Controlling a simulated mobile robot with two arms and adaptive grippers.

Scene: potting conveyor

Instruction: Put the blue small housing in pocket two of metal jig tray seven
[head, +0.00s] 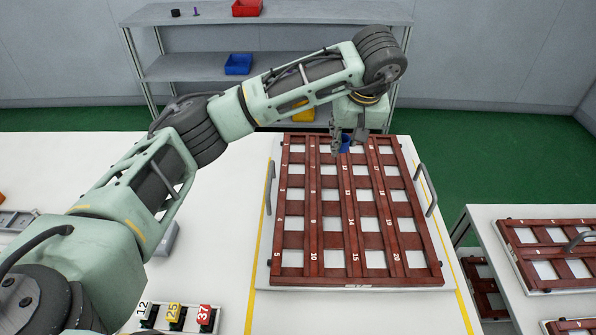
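A red-brown jig tray (333,273) with a grid of white-floored pockets lies on the white table, its pockets marked with small white numbers such as 5, 10, 15 and 20 along the near row. A small blue part (346,143), which looks like the blue small housing, shows between the fingers of my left gripper (347,143). The gripper appears shut on it and is over the far end of the tray, near the third column. The fingers partly hide the part, and its height above the tray is hard to judge. My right gripper is not in view.
More red-brown trays (525,279) lie on a side table at the right. Numbered blocks, including a red 37 block (206,316), stand at the near left. A grey shelf (190,68) with a red bin (246,8) and blue bin (238,64) stands behind.

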